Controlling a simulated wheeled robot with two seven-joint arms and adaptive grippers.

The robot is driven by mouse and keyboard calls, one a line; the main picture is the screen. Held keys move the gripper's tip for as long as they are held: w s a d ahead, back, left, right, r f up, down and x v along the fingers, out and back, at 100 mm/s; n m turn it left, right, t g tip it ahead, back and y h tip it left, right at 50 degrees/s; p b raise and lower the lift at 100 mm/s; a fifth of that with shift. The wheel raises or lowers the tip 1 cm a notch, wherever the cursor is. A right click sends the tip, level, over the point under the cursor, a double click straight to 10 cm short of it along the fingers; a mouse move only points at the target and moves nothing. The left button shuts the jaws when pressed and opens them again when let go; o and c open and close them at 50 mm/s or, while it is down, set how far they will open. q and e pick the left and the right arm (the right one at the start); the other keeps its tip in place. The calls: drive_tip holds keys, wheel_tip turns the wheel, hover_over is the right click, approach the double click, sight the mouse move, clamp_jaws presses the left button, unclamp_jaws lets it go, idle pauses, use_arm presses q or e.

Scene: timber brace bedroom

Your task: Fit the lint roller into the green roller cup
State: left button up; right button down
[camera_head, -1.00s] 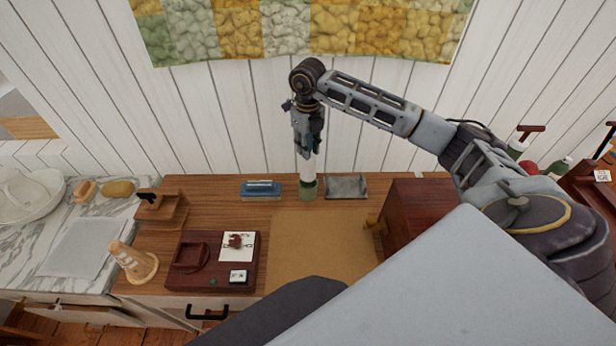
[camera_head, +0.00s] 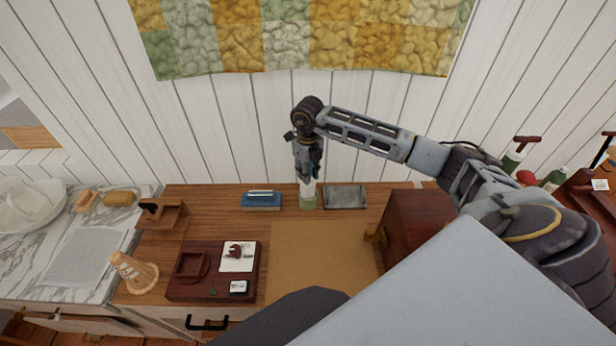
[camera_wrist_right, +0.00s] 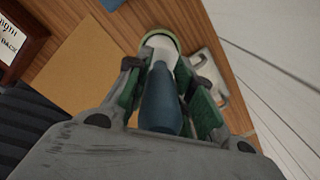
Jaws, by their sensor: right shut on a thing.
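My right gripper (camera_head: 308,172) points down over the back of the desk and is shut on the lint roller. In the right wrist view the roller's blue handle (camera_wrist_right: 160,103) lies between the green finger pads of the gripper (camera_wrist_right: 168,95). The lint roller's white part (camera_head: 307,186) goes down into the green roller cup (camera_head: 307,202), which stands on the desk. The cup's rim also shows around the white part in the right wrist view (camera_wrist_right: 159,35). How deep the roller sits is hidden. My left gripper is not in view.
A blue block-like object (camera_head: 262,202) stands left of the cup and a grey tray (camera_head: 346,203) close on its right. A tan mat (camera_head: 322,265) lies in front. A dark red box (camera_head: 415,225) stands at the right, a dark red tray (camera_head: 180,293) at the left.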

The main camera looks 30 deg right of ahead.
wheel_tip(320, 180, down, 2)
drive_tip(key=shift+f, duration=0.3)
drive_tip(key=c, duration=1.2)
unclamp_jaws()
drive_tip(key=shift+c, duration=0.2)
drive_tip(key=shift+r, duration=0.2)
wheel_tip(320, 180, up, 12)
drive_tip(key=shift+f+b, duration=0.1)
drive_tip(key=shift+b, duration=0.95)
